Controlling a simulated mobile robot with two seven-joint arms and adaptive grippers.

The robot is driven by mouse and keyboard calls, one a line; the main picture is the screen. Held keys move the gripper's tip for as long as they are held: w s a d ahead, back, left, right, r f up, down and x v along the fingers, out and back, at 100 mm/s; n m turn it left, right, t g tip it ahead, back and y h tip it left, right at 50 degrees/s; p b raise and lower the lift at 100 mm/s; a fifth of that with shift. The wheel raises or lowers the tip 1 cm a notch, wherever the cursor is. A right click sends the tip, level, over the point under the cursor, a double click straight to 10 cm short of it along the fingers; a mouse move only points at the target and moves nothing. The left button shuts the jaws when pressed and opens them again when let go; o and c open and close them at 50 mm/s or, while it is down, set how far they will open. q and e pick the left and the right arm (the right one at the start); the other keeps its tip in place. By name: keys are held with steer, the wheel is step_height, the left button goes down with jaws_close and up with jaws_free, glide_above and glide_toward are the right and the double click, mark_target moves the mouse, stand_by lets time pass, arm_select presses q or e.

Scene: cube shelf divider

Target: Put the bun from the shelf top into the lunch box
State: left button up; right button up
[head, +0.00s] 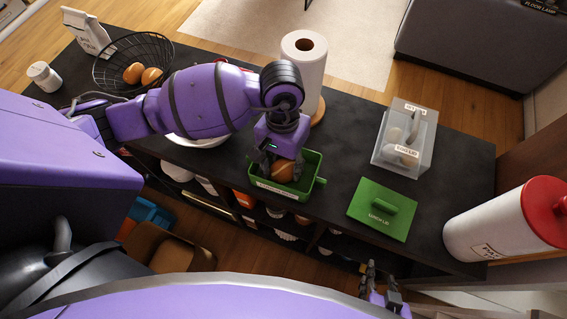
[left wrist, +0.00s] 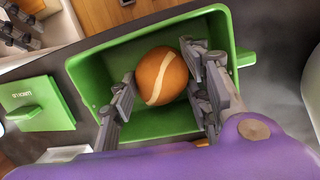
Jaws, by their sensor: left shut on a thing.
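The bun (head: 282,170) is round and brown, and in the left wrist view the bun (left wrist: 162,76) shows a pale stripe. My left gripper (head: 281,168) is shut on it, with one finger on each side; it also shows in the left wrist view (left wrist: 162,88). The green lunch box (head: 309,181) stands open on the shelf top, and the bun is within its walls; the box also fills much of the left wrist view (left wrist: 90,75). I cannot tell if the bun touches its floor. My right gripper (head: 378,287) is at the lower right, empty, its finger gap unclear.
The green lid (head: 383,222) lies right of the box. A clear container (head: 392,158) stands behind the lid. A paper towel roll (head: 306,66) stands behind my left gripper. A wire basket (head: 118,68) holds brown round items. A white canister (head: 490,228) is at the right.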

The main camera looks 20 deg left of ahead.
mark_target(283, 161)
arm_select(q)
steer(key=shift+f, duration=0.25)
steer(key=o, duration=1.2)
steer(key=shift+r, duration=0.1)
steer(key=r, duration=0.4)
steer(key=w+r, duration=0.1)
steer(key=r, duration=0.7)
steer(key=shift+w+a+r, duration=0.1)
steer(key=shift+w+a, duration=0.3)
